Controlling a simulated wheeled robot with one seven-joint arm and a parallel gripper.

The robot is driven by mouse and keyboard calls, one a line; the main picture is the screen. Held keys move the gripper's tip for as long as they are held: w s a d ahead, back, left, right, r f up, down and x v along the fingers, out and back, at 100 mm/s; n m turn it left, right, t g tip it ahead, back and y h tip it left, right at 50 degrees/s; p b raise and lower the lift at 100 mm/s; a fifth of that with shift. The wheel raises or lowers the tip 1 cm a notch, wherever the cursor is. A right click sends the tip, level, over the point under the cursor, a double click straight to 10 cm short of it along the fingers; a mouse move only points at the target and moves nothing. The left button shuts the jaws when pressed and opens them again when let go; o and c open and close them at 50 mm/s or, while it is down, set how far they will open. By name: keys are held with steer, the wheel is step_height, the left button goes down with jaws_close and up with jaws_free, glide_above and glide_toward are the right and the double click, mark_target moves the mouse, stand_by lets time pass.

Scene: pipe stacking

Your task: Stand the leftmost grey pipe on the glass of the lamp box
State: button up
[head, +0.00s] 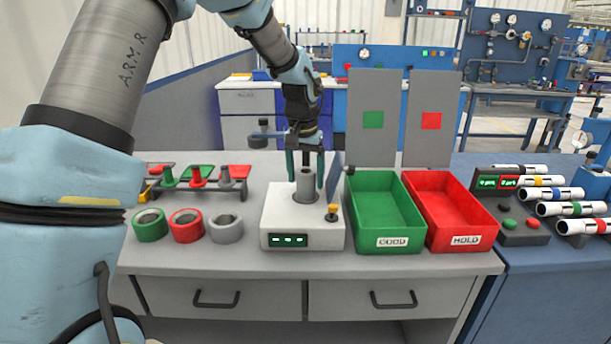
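A short grey pipe (305,188) stands upright on the top of the white lamp box (275,221), over its round dark plate. The pipe's foot appears to meet the plate.
Green, red and grey rings (225,228) lie left of the box. Behind them is a rack with small coloured parts (197,178). A green GOOD bin (390,241) and a red HOLD bin (466,240) stand right. A thin dark panel (334,176) rises close to my gripper's right.

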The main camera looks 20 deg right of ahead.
steer(key=shift+o, duration=0.9)
steer(key=shift+r, duration=0.1)
steer(key=r, duration=0.3)
steer(key=r+b, duration=0.1)
steer(key=r, duration=0.6)
steer(key=shift+s+a+r+b, duration=0.3)
steer(key=shift+s+a+b, duration=0.05)
steer(key=shift+a, duration=0.05)
